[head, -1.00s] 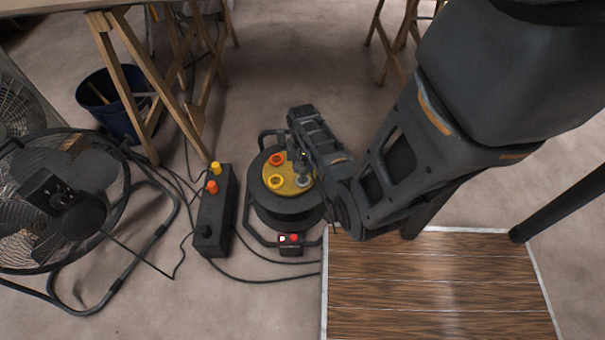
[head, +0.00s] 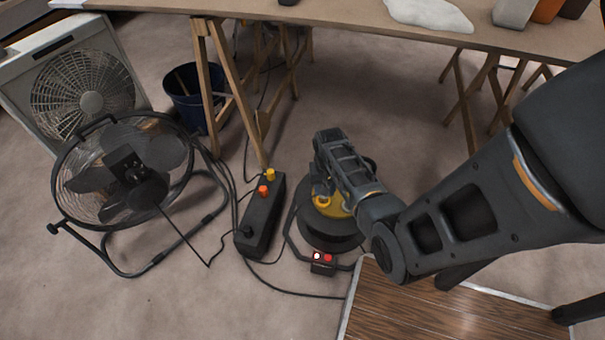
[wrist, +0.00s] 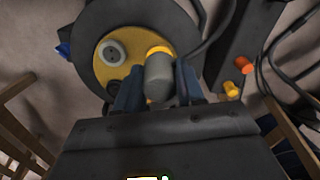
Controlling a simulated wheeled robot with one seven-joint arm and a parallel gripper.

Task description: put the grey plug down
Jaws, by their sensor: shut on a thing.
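My gripper (wrist: 160,88) is shut on the grey plug (wrist: 161,82), with one dark finger on each side of it. The plug is over the yellow face (wrist: 106,76) of the cable reel, beside a grey round socket (wrist: 114,52). A yellow ring (wrist: 158,51) shows at the plug's far end; I cannot tell whether the plug touches it or the face. In the head view, my gripper (head: 321,182) is over the back of the reel (head: 328,234) and hides the plug. A yellow socket (head: 322,201) shows on the face in front of it.
A black power box (head: 261,215) with orange and yellow plugs stands left of the reel. Cables run along the floor. A floor fan (head: 125,170), a dark blue bucket (head: 190,98) and a trestle table (head: 350,27) stand around. A wooden panel (head: 440,310) lies at front right.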

